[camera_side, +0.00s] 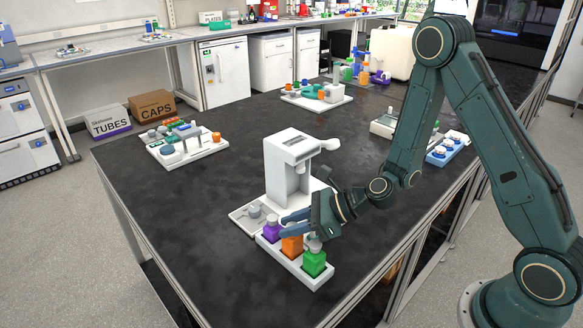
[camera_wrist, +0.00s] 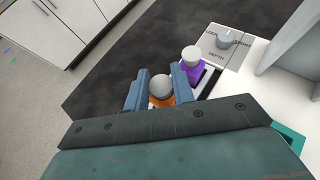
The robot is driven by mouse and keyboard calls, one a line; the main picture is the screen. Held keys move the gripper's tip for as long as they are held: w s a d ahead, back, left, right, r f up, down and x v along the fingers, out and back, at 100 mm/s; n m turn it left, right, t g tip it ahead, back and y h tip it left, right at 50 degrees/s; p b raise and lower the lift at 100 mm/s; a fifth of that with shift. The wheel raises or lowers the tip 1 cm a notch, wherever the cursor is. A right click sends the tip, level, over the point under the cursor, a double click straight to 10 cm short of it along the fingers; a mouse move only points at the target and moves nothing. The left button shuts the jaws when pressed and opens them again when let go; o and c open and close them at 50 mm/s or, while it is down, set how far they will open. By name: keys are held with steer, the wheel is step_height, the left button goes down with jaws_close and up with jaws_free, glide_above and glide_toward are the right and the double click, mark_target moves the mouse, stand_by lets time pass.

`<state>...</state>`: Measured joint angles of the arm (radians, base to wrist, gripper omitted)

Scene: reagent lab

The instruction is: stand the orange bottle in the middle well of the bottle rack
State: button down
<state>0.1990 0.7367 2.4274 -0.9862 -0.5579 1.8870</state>
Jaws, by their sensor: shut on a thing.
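The orange bottle (camera_side: 291,246) stands upright in the middle of the white bottle rack (camera_side: 294,267), between the purple bottle (camera_side: 271,230) and the green bottle (camera_side: 314,263). My gripper (camera_side: 290,221) is at its top, with blue fingers on either side. In the wrist view the fingers are shut on the orange bottle (camera_wrist: 162,102), just under its grey round cap. The purple bottle with a pale cap (camera_wrist: 191,60) shows just beyond the fingers there. The bottom of the orange bottle is hidden by the rack, so I cannot tell whether it rests fully on the well floor.
A white dispenser machine (camera_side: 286,165) stands right behind the rack, with a grey knob (camera_side: 254,211) on its base plate. White trays of labware (camera_side: 187,150) stand farther back. The dark bench top is clear left of the rack.

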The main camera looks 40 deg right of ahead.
steer(key=shift+f, duration=0.45)
stand_by(0.3)
steer(key=c, duration=0.8)
jaws_free()
steer(key=shift+r, duration=0.15)
steer(key=shift+r, duration=3.35)
steer(key=shift+r, duration=0.1)
